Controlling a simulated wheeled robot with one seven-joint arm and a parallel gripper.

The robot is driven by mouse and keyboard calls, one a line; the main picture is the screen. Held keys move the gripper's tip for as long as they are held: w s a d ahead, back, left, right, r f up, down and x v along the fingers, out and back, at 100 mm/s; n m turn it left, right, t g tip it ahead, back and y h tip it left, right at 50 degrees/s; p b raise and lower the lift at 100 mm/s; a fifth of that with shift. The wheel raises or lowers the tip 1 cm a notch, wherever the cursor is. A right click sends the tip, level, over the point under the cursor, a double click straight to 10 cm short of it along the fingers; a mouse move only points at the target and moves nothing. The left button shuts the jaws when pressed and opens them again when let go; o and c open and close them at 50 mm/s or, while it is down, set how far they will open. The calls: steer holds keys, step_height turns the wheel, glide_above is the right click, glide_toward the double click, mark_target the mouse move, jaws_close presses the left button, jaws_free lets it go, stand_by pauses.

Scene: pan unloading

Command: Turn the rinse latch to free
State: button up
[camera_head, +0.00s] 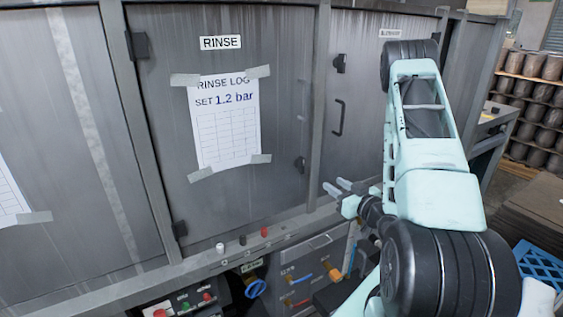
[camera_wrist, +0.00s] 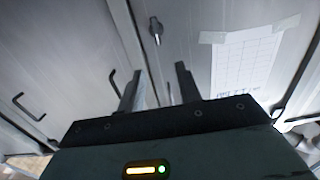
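The rinse door (camera_head: 235,60), labelled RINSE, is a closed grey panel. Its latch (camera_head: 300,164) is a small dark knob near the right edge, below and right of the log sheet. In the wrist view the latch (camera_wrist: 156,30) shows a round head and a short lever lying roughly along the picture's vertical, ahead of my fingertips. My gripper (camera_head: 335,187) is just right of and below the latch in the head view. In the wrist view my gripper (camera_wrist: 158,83) has two dark fingers spread apart with nothing between them. It is not touching the latch.
The rinse log sheet (camera_head: 225,130) is taped to the door. A post (camera_head: 318,90) separates it from the right door, which has a bar handle (camera_head: 338,117) and a dark fitting (camera_head: 340,63). A ledge with small knobs (camera_head: 264,232) and a control panel (camera_head: 300,275) lie below.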

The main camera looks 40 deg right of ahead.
steer(key=b, duration=0.9)
glide_toward(304, 160)
steer(key=p+x, duration=0.3)
steer(key=x, duration=0.6)
steer(key=shift+w+p, duration=0.25)
steer(key=shift+p, duration=0.1)
jaws_close()
